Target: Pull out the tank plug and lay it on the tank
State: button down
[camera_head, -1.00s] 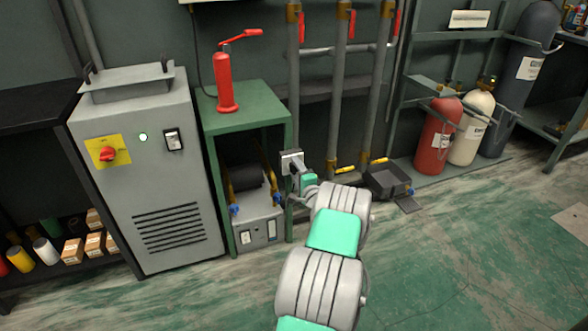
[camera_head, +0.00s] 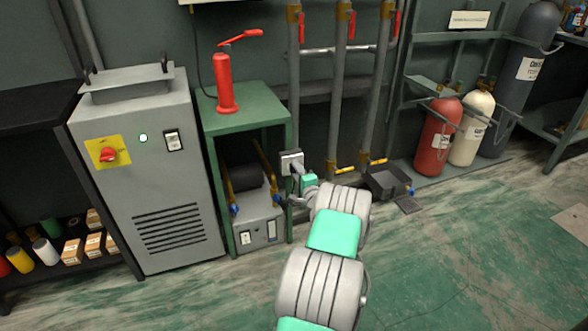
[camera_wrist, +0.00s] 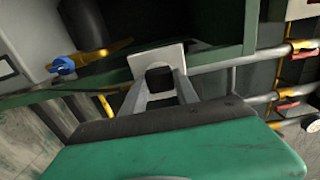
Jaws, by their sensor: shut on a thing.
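My gripper (camera_head: 295,168) reaches the right front leg of the green stand, at a small pale square piece (camera_head: 289,158) with a dark middle. In the wrist view, my gripper's two grey fingers (camera_wrist: 161,86) converge on this pale piece (camera_wrist: 171,52), one on each side of its dark opening. My gripper is shut on what I take to be the tank plug. The plug's own outline is mostly hidden, and I cannot tell whether it is seated or free. A dark cylinder (camera_head: 241,178) lies on the stand's lower level; I cannot tell whether it is the tank.
The green stand (camera_head: 262,103) carries a red hand pump (camera_head: 225,84). A grey cabinet (camera_head: 150,190) stands to its left. Vertical pipes (camera_head: 338,90) with red handles rise behind my gripper. A dark tray (camera_head: 388,184) and several gas cylinders (camera_head: 438,137) are to the right. The floor in front is open.

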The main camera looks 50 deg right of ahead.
jog(key=shift+s, duration=0.1)
jog(key=shift+p+v, duration=0.3)
jog(key=shift+v, duration=2.65)
